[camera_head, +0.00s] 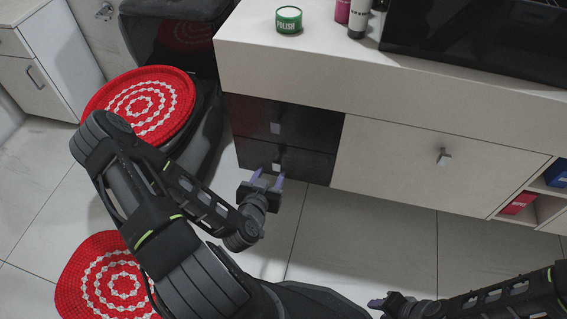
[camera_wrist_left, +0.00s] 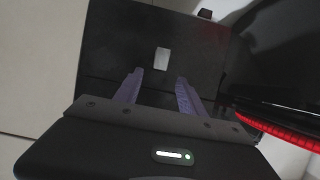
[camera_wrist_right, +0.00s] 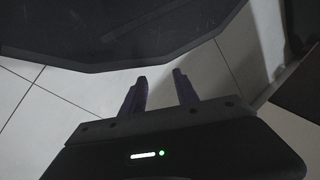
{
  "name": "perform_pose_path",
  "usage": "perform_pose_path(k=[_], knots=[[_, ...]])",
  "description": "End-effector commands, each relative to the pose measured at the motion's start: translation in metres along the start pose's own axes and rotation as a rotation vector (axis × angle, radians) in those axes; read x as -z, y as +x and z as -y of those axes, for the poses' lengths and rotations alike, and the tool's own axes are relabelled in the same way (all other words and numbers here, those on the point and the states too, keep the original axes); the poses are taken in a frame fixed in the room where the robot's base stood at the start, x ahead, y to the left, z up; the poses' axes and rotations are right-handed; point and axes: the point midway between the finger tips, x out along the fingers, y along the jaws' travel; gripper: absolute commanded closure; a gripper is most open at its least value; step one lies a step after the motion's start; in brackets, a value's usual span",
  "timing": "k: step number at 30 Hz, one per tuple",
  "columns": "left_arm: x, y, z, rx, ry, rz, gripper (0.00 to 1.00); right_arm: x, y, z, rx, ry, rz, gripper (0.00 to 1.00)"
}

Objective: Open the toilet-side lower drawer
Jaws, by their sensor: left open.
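The lower dark drawer (camera_head: 305,166) is beneath the upper dark drawer (camera_head: 300,122) at the left end of the vanity; both look shut. The lower drawer's small pale handle (camera_head: 277,165) sits just beyond the fingertips of my left gripper (camera_head: 268,179). In the left wrist view, this handle (camera_wrist_left: 162,58) lies ahead, between the lines of the open fingers of my left gripper (camera_wrist_left: 157,82), with a visible gap and no contact. My right gripper (camera_wrist_right: 160,78) is open and empty above the floor; it also shows in the head view (camera_head: 378,303).
A toilet with a red-and-white round cover (camera_head: 140,105) stands left of the drawers, close to my left arm. A red rug (camera_head: 105,280) lies on the floor. A pale cabinet door (camera_head: 400,165) is right of the drawers. The tiled floor (camera_head: 350,230) in front is clear.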

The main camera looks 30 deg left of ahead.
Motion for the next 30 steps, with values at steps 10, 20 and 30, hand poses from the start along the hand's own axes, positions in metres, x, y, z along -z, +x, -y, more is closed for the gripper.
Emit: perform_pose_path(k=[10, 20, 30], knots=[[-0.003, 0.004, 0.0, -0.003, 0.001, 0.003, 0.53, 0.0, 0.006, -0.003, -0.001, 0.001, -0.002, 0.64], [-0.008, 0.036, 0.001, 0.001, -0.001, -0.002, 0.53, 0.006, 0.048, -0.018, -0.004, 0.006, -0.023, 0.64], [-0.005, 0.067, 0.0, 0.0, -0.004, 0.0, 0.53, 0.012, 0.089, -0.031, -0.003, 0.009, -0.045, 0.64]])
